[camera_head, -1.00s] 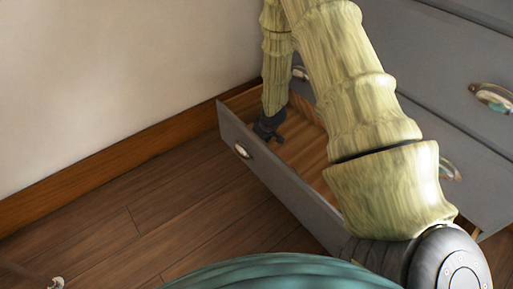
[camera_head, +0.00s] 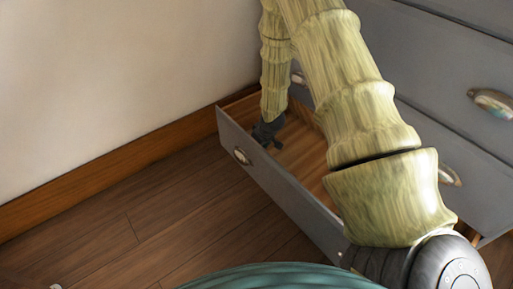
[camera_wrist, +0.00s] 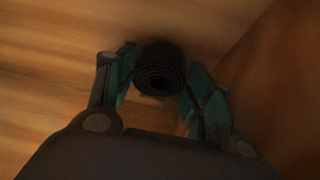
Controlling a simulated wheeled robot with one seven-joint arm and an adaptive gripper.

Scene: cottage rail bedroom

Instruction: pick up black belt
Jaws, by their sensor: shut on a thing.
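The black belt (camera_wrist: 160,68) is rolled into a coil and sits between the two fingers of my gripper (camera_wrist: 159,78) in the wrist view. The fingers are closed on it, one on each side. In the head view my gripper (camera_head: 266,134) is at the far left end of the open drawer (camera_head: 280,192), just inside its front panel. The belt cannot be made out in the head view. A wooden surface shows around the belt in the wrist view; I cannot tell whether the belt touches it.
The drawer belongs to a grey dresser (camera_head: 440,60) with metal cup handles (camera_head: 491,103). A pale wall (camera_head: 110,80) with a wooden baseboard (camera_head: 110,168) stands on the left. The wooden floor (camera_head: 150,220) in front of the drawer is clear.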

